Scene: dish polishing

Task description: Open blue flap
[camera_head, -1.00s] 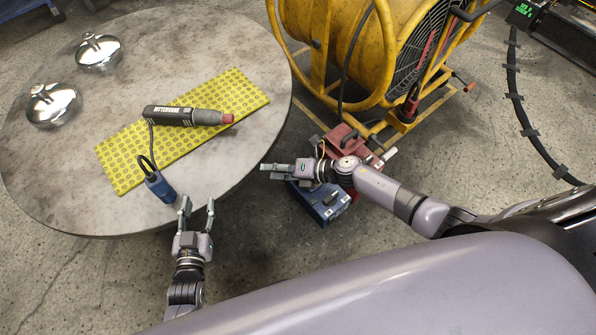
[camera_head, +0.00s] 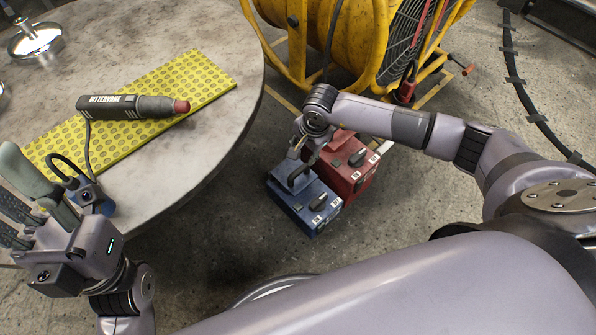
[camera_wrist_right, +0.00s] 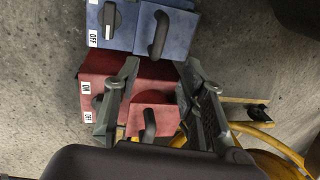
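The blue box (camera_head: 318,216) stands on the floor right of the table, with a dark switch, labels and a flap with a dark handle (camera_head: 298,172). In the right wrist view the blue box (camera_wrist_right: 125,38) lies beyond the fingertips, its handle (camera_wrist_right: 158,34) pointing towards the gap between them. The flap appears closed. My right gripper (camera_head: 302,150) is above the blue box near its handle; the wrist view shows its fingers (camera_wrist_right: 158,68) apart and empty. My left gripper (camera_head: 18,190) is at the left edge with fingers apart, near the table.
A red box (camera_head: 352,172) with a switch stands directly behind and right of the blue box. A yellow-framed machine (camera_head: 335,40) stands behind.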

